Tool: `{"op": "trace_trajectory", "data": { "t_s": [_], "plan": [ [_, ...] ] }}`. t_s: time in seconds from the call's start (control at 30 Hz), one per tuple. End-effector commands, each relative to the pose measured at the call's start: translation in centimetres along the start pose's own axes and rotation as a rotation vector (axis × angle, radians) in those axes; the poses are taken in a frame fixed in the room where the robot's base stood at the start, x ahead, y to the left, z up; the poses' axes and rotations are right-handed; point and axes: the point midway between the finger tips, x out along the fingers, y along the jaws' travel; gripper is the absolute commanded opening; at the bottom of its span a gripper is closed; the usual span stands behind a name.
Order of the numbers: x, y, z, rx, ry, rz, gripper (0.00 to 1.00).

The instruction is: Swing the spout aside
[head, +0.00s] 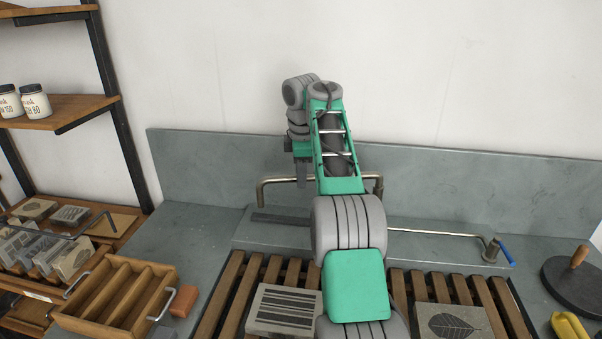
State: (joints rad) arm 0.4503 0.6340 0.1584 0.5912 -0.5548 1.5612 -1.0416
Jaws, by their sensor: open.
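A bent metal pipe (276,180), which looks like the spout, runs level above the back ledge of the sink. Its left end turns down, and an upright part (378,187) shows at its right end. My arm covers its middle. My gripper (301,175) points down at the pipe's left half, its fingers overlapping it in the picture. It is open and seems empty; I cannot tell whether it touches the pipe. A second thin metal pipe (440,233) runs right from behind my arm to a post (491,249) with a blue lever (507,254).
A slatted wooden rack (232,290) in front holds a striped stone block (284,309) and a leaf-pattern block (447,322). A wooden tray (117,296) and reddish block (185,300) are left. A dark disc (575,290) lies right. The grey backsplash (480,185) stands behind.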

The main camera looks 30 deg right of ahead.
Motion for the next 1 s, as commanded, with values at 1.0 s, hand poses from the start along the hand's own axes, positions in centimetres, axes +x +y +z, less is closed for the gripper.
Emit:
{"op": "trace_trajectory", "data": {
  "t_s": [1.0],
  "plan": [
    [-8.9,-1.4,-2.0,0.068,0.024,0.012,0.41]
  ]
}}
